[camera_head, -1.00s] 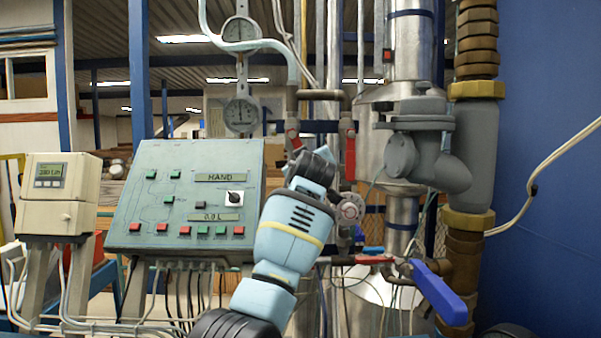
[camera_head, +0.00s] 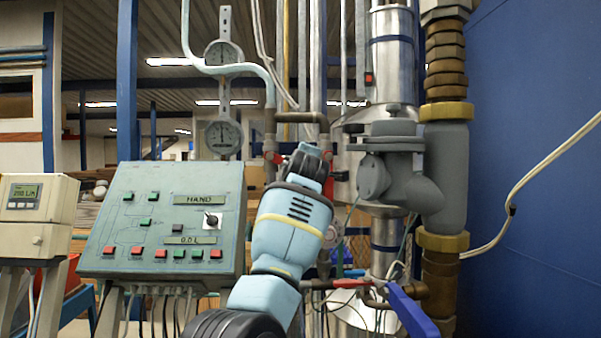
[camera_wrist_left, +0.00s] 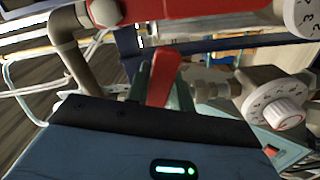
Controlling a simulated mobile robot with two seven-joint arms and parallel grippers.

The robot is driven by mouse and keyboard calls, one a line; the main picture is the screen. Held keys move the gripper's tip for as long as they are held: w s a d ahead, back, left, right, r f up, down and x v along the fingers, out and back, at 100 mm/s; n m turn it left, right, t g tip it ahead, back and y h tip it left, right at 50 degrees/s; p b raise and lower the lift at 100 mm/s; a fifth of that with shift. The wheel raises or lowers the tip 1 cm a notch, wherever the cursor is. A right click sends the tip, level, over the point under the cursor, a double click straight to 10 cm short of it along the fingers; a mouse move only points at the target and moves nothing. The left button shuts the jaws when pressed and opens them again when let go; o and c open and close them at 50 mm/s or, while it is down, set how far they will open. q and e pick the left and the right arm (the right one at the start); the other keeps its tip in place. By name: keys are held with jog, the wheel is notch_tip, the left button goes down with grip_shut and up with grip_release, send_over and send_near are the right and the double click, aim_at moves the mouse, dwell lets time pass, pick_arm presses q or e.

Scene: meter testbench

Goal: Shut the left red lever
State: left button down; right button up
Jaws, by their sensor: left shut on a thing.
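In the head view, the left red lever (camera_head: 277,158) shows as a small red patch on the left vertical pipe, beside my gripper. My left gripper (camera_head: 311,152) is in front of the two pipes, its fingertips mostly hidden by its own body. In the left wrist view, my gripper's greenish fingers (camera_wrist_left: 161,86) are shut on a red lever handle (camera_wrist_left: 163,76). A second, larger red lever (camera_wrist_left: 195,9) crosses the top of that view. The right red lever (camera_head: 328,187) is mostly hidden behind my gripper in the head view. My right gripper is not in view.
A control panel (camera_head: 165,215) and a beige meter box (camera_head: 35,215) stand left. A grey valve body (camera_head: 395,175) stands close on the right, with a blue lever (camera_head: 410,312) and a horizontal red handle (camera_head: 350,283) below. A dial (camera_wrist_left: 275,108) is near my gripper.

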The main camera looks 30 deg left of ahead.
pick_arm(q)
jog(key=shift+r, duration=0.3)
jog(key=c, duration=1.6)
grip_release()
jog(key=shift+c, duration=0.2)
jog(key=o, duration=0.4)
jog(key=shift+f, duration=0.1)
jog(key=shift+o, duration=0.2)
jog(key=v, duration=0.8)
jog(key=shift+b, duration=0.35)
jog(key=shift+a, duration=0.1)
